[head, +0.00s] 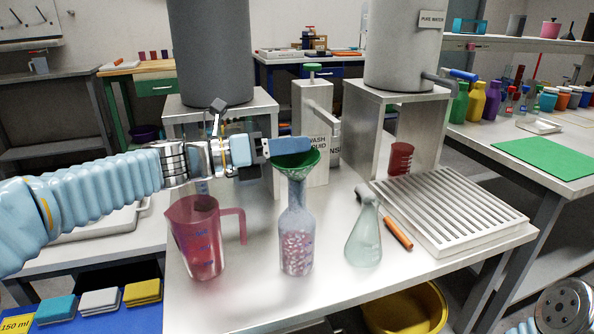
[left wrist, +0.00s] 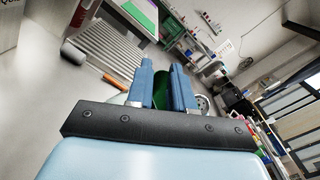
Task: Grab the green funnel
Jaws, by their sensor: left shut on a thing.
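The green funnel (head: 297,166) sits with its spout in the neck of a clear bottle (head: 296,235) holding pinkish contents on the metal table. My left gripper (head: 290,147) reaches in from the left and is shut on the funnel's rim. In the left wrist view the two blue fingers (left wrist: 162,88) stand on either side of the green funnel (left wrist: 161,76), which they partly hide. My right gripper does not show.
A pink jug (head: 202,240) stands left of the bottle, and a conical flask (head: 364,235) stands to its right. An orange stick (head: 398,233) lies beside a slatted metal rack (head: 450,212). A wash liquid container (head: 313,130) stands behind the funnel.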

